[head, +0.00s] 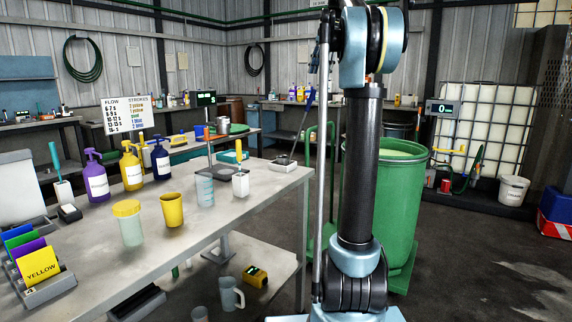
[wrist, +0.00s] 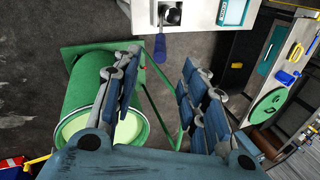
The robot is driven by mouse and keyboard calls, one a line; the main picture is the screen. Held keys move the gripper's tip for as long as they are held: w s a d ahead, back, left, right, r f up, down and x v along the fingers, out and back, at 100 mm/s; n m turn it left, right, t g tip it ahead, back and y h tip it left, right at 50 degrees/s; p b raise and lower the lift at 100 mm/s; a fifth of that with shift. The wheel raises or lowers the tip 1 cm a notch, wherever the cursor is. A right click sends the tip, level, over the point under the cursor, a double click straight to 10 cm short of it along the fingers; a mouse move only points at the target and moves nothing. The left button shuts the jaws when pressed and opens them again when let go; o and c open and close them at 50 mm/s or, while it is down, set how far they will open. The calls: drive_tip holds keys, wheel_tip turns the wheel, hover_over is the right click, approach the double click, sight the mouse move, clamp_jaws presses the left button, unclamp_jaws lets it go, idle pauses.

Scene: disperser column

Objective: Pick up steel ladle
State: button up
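The steel ladle's blue handle (wrist: 160,47) shows in the wrist view, just beyond and between my fingertips, apart from them. Its steel bowl end (wrist: 171,13) lies past it, over a dark square on a pale surface. In the head view a thin rod with a blue top (head: 309,97) rises from a small tray (head: 284,163) at the bench's far right corner; this looks like the same ladle. My gripper (wrist: 160,58) is open and empty, one finger either side of the handle.
A green drum (head: 400,200) of pale liquid stands right of the bench and close to my gripper in the wrist view (wrist: 82,85). The bench (head: 100,250) holds pump bottles, a yellow cup (head: 172,209) and beakers. Open floor lies at right.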

sight(307, 109)
drive_tip(key=x, duration=1.5)
drive_tip(key=shift+a+f, duration=0.1)
drive_tip(key=shift+a, duration=0.05)
clamp_jaws()
